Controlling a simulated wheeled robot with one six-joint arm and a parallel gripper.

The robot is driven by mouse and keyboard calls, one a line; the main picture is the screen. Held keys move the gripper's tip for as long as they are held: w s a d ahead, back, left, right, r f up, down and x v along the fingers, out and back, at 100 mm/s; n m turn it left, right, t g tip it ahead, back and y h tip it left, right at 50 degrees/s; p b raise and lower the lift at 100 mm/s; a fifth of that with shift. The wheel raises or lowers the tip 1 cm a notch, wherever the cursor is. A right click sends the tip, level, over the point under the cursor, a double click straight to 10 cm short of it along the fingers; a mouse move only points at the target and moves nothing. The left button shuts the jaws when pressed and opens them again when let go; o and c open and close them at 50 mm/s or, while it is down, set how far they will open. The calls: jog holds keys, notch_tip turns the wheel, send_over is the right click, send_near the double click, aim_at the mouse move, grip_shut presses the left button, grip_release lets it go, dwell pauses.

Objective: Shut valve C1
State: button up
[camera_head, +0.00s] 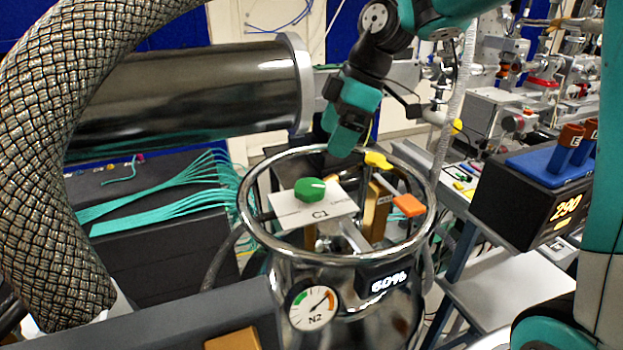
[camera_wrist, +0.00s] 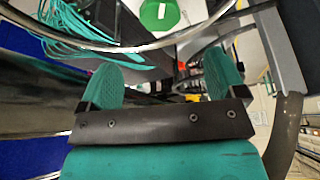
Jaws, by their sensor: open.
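Valve C1 is a round green knob (camera_head: 311,190) with a white mark on top. It sits on a pale plate (camera_head: 318,212) labelled C1, inside the ring rim (camera_head: 431,215) of a steel vessel. The knob also shows at the top edge of the wrist view (camera_wrist: 159,14), partly cut off. My gripper (camera_head: 345,140) is above the far part of the rim, up and to the right of the knob, apart from it. In the wrist view its two green fingers (camera_wrist: 163,80) are spread with nothing held between them.
A yellow handle (camera_head: 378,160) and an orange handle (camera_head: 408,205) stand right of the knob. The vessel bears an N2 gauge (camera_head: 313,308) and a 60% display (camera_head: 385,283). A braided hose (camera_head: 45,180) fills the left; a steel cylinder (camera_head: 200,90) lies behind.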

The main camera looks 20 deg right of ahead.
aim_at(310, 185)
jog(key=p+x, duration=0.2)
jog(key=x, duration=0.9)
jog(key=shift+r, duration=0.1)
jog(key=c, duration=0.9)
